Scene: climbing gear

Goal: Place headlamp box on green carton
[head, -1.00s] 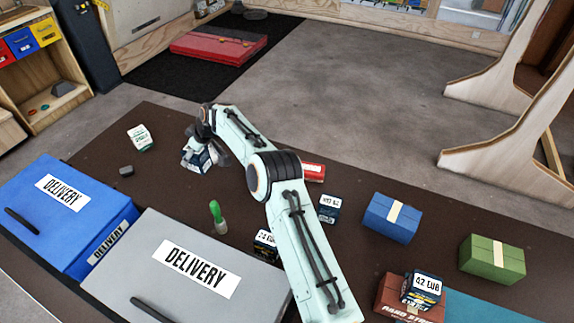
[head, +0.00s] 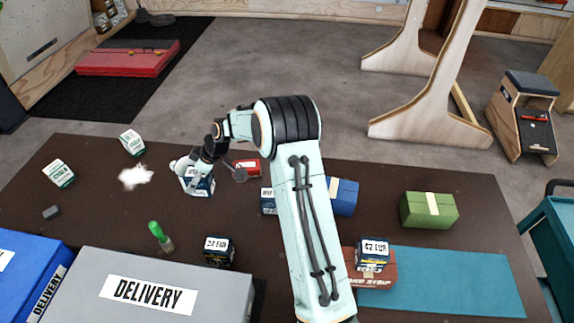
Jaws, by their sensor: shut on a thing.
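My gripper (head: 193,172) is shut on a dark blue and white box (head: 201,187), which I take to be the headlamp box; its label is too small to read. The box seems held above the brown mat, left of centre; its exact height is hard to tell. The fingers partly cover its top. The green carton (head: 428,211) with a pale band sits on the mat at the right, its top clear. My gripper is far to its left, with my arm between.
A blue carton (head: 343,196) is partly behind my arm. A 42 EUR box (head: 373,253) sits on a red-brown box (head: 374,277), near a teal mat (head: 455,283). A green-capped bottle (head: 161,237), a red item (head: 247,168) and a white patch (head: 135,176) lie around the gripper.

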